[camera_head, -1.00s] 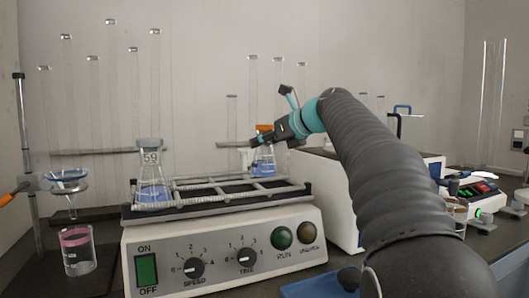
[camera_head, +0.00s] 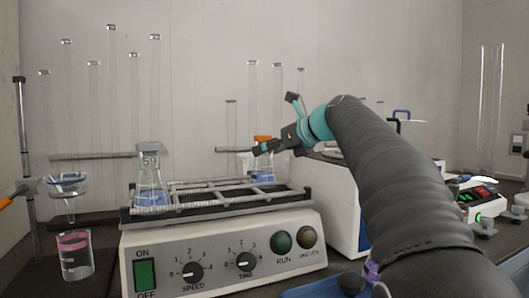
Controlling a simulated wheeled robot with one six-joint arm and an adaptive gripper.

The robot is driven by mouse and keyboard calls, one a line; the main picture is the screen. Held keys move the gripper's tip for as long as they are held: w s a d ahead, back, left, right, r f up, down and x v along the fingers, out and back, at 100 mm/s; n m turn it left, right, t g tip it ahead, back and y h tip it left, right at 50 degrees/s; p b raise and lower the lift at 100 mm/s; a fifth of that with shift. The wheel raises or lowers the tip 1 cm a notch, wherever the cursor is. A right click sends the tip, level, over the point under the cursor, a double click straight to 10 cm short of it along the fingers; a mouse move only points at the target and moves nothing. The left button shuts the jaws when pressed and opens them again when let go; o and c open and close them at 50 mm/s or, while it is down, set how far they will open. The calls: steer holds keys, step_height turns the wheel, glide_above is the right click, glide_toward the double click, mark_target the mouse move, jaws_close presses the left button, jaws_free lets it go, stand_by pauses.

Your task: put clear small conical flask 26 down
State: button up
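A clear conical flask with blue liquid (camera_head: 262,173) and an orange top is at the back right of the shaker's rack. Its number cannot be read. My gripper (camera_head: 262,148) is at the flask's neck, just below the orange top, and seems closed around it. The fingers hide part of the neck. I cannot tell whether the flask's base touches the rack or is behind it. A second conical flask (camera_head: 150,185), marked 59 and holding blue liquid, stands upright on the left of the shaker (camera_head: 220,262).
The rack's metal bars (camera_head: 215,193) are bare between the two flasks. Several tall glass cylinders (camera_head: 111,100) stand behind. A funnel on a stand is at left above a beaker (camera_head: 75,258) with a pink band. A white device (camera_head: 330,195) is right of the shaker.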

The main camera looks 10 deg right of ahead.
steer(key=v, duration=0.9)
steer(key=shift+s+d+p, duration=0.15)
steer(key=shift+s+p, duration=0.1)
steer(key=shift+p, duration=0.05)
steer(key=shift+r, duration=0.1)
stand_by(1.6)
